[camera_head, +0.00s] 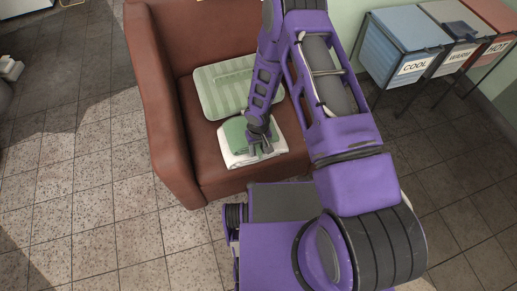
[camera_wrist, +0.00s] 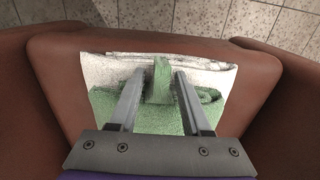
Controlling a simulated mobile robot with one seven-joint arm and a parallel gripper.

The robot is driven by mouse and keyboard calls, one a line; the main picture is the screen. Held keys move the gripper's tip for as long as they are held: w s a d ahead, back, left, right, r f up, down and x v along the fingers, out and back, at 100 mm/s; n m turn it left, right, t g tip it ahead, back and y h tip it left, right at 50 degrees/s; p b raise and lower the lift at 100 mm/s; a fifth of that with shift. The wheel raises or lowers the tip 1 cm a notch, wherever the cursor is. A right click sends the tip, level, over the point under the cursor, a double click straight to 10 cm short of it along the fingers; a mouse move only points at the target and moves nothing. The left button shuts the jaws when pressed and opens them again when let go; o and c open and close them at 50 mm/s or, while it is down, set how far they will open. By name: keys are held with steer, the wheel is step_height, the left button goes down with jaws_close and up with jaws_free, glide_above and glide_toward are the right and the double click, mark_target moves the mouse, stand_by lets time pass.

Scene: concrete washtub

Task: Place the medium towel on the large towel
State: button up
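A folded white towel (camera_head: 238,161) lies on the front of the armchair seat. A smaller folded green towel (camera_head: 234,133) lies on top of it. In the wrist view the white towel (camera_wrist: 215,75) shows beyond and beside the green towel (camera_wrist: 160,118). A green-and-white striped folded cloth (camera_head: 224,100) lies farther back on the seat. My gripper (camera_head: 262,150) is down at the green towel. In the wrist view my gripper (camera_wrist: 159,74) has its fingers apart, with an upright green fold between them and gaps visible on both sides. The frames do not label which towel is medium or large.
The brown armchair (camera_head: 162,115) has raised arms on both sides of the seat. Bins marked COOL (camera_head: 402,50), WARM (camera_head: 450,45) and HOT (camera_head: 492,35) stand at the right. Tiled floor (camera_head: 85,200) is clear at the left.

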step_height(320, 180, up, 12)
steer(key=p, duration=0.2)
steer(key=shift+r, duration=0.15)
stand_by(0.4)
stand_by(0.4)
